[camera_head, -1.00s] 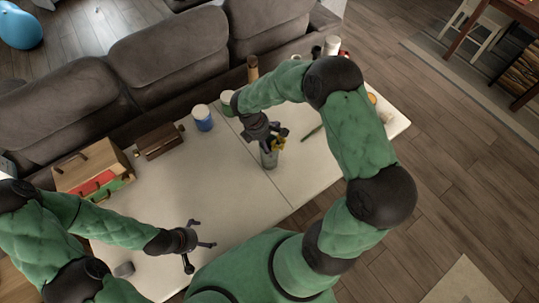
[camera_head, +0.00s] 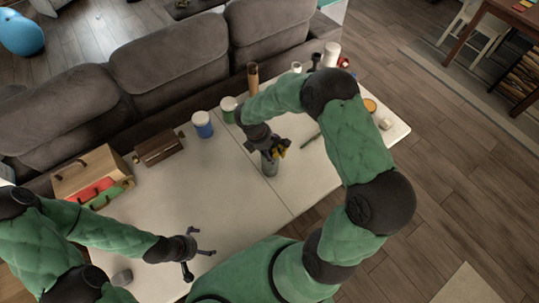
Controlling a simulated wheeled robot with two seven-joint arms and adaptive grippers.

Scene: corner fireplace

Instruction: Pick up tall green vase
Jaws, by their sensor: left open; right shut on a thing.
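A tall grey-green vase (camera_head: 269,166) stands upright on the white table, with something yellow at its top. My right gripper (camera_head: 273,150) comes down from above and is shut on the vase near its upper part. The gripper and wrist partly hide the vase's top. My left gripper (camera_head: 199,257) is open and empty over the near left part of the table, well apart from the vase.
The white table (camera_head: 235,205) has free room in its middle and front. A wooden box (camera_head: 86,173), a brown case (camera_head: 158,146), a blue-and-white jar (camera_head: 202,124) and a brown bottle (camera_head: 252,78) stand along the back. A grey sofa (camera_head: 165,60) stands behind.

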